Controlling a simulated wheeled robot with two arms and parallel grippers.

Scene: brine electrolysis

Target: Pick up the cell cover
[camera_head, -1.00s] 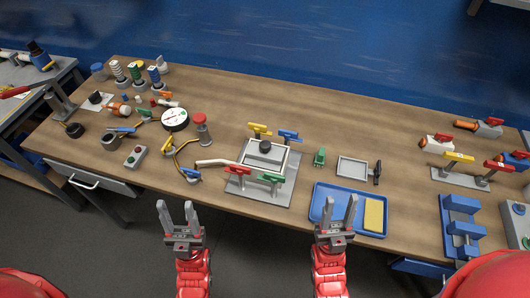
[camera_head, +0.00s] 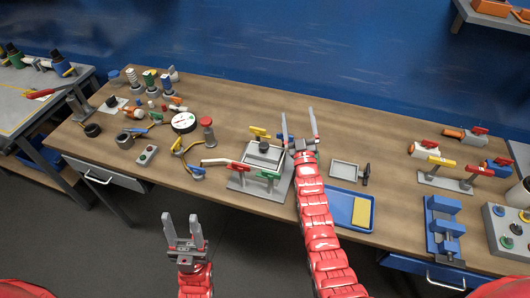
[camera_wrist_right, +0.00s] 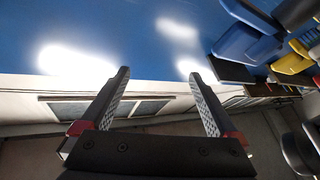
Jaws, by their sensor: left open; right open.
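The cell cover (camera_head: 256,153) appears to be the light grey square plate with a black knob (camera_head: 264,147), on the clamped cell near the middle of the table. My right gripper (camera_head: 298,124) is open and empty, raised over the table just to the right of the cover. In the right wrist view its open fingers (camera_wrist_right: 160,90) have nothing between them, and the cover is not recognisable there. My left gripper (camera_head: 182,228) is open and empty in front of the table's front edge. The right side of the cell's grey base (camera_head: 240,183) is partly hidden by my right arm.
Yellow (camera_head: 258,132), red (camera_head: 237,168) and green (camera_head: 268,175) clamp handles surround the cell. A blue tray (camera_head: 343,226) with a yellow block and a small grey tray (camera_head: 345,170) lie to the right. Bare tabletop (camera_head: 375,140) lies at the back right.

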